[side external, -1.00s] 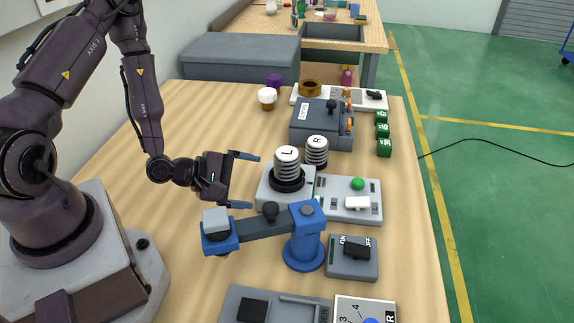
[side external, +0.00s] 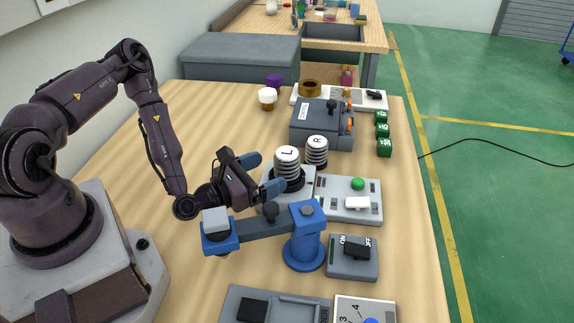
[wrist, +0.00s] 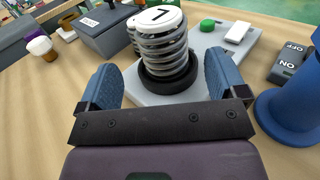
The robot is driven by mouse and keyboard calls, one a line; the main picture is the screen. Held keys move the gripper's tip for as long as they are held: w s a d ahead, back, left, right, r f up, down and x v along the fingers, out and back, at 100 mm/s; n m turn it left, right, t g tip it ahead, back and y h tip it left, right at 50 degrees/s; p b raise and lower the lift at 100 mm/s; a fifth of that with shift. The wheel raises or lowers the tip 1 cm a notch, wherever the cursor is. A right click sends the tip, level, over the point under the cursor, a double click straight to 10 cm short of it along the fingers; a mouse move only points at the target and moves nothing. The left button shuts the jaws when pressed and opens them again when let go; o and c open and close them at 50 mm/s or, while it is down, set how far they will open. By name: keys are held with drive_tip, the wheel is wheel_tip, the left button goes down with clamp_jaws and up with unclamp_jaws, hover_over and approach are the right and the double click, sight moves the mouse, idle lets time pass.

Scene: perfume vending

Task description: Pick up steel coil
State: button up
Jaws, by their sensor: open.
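Two steel coils with white caps stand upright on a grey base (side external: 311,181). The nearer coil, marked L (side external: 287,164), sits in a black ring (wrist: 169,84). The coil marked R (side external: 317,150) stands just behind it and is mostly hidden in the wrist view. My gripper (side external: 264,174) is open, its two blue fingers pointing at the L coil from the left. In the wrist view the L coil (wrist: 165,45) stands ahead of and between the open fingers, with nothing gripped.
A blue pivot arm with a grey block (side external: 215,220) lies close in front of my gripper. A panel with a green button (side external: 358,184) and an ON/OFF switch box (side external: 352,256) are to the right. A grey box (side external: 321,125) stands behind the coils. The table's left middle is clear.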

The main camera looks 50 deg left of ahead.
sight(276, 167)
drive_tip(key=w, duration=0.5)
drive_tip(key=shift+w+d+r, duration=0.2)
drive_tip(key=shift+w+d, duration=0.05)
drive_tip(key=shift+w, duration=0.15)
drive_tip(key=c, duration=1.2)
drive_tip(key=shift+o, duration=0.2)
wheel_tip(276, 167, up, 15)
drive_tip(key=d, duration=0.1)
drive_tip(key=shift+w, duration=0.45)
drive_tip(key=shift+d+f, duration=0.1)
